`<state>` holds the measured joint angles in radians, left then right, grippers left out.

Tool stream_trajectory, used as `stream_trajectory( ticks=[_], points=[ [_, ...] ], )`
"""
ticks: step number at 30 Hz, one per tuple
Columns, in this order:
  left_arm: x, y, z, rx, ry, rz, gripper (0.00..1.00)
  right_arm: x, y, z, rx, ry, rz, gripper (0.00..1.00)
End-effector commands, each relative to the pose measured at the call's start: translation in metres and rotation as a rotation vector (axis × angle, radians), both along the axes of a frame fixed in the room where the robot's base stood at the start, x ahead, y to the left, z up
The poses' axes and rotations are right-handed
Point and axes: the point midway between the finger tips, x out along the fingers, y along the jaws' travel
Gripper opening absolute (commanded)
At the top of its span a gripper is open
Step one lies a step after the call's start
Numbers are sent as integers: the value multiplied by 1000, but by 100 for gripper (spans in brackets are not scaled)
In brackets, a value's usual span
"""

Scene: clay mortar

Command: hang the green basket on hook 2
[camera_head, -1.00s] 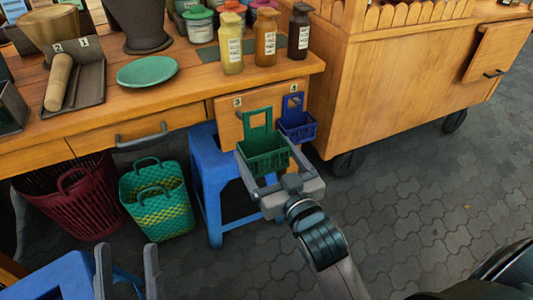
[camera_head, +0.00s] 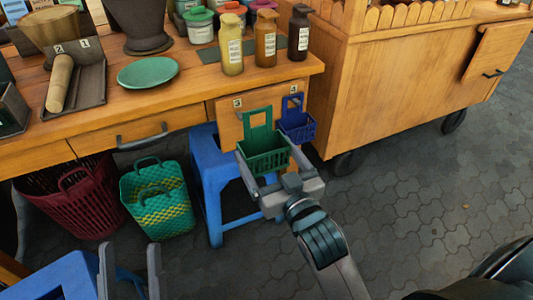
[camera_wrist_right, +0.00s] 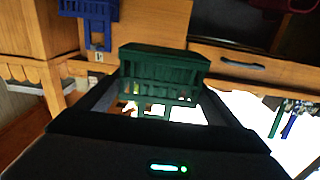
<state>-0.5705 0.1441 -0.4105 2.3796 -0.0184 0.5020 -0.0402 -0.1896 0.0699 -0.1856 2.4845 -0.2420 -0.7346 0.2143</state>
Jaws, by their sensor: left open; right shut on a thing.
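The green basket (camera_head: 264,152) is upright in front of the table's wooden end panel, its tall handle in front of the panel. It also shows large in the right wrist view (camera_wrist_right: 165,72). My right gripper (camera_head: 270,182) is shut on the basket's body, with a finger at either side. A small number tag (camera_head: 237,102) is on the panel just left of the handle; its digit is too small to read surely. I cannot see the hook there or whether the handle rests on it. My left gripper (camera_head: 130,270) is open and empty at the lower left, away from the basket.
A blue basket (camera_head: 297,122) hangs close right, under another tag (camera_head: 294,98). A blue stool (camera_head: 208,185) stands below and left. A woven green basket (camera_head: 157,200) and a maroon basket (camera_head: 85,205) stand under the table. Bottles (camera_head: 265,40) stand above on the tabletop.

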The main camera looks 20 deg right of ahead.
Motion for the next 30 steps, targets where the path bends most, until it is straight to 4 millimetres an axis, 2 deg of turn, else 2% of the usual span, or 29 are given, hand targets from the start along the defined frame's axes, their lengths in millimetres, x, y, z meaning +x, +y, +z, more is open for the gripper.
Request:
stream_trajectory(
  ticks=[30],
  points=[
    [1,-16,-48,55,199,-30,50,0,0,0,0,-1,0,61]
  ],
)
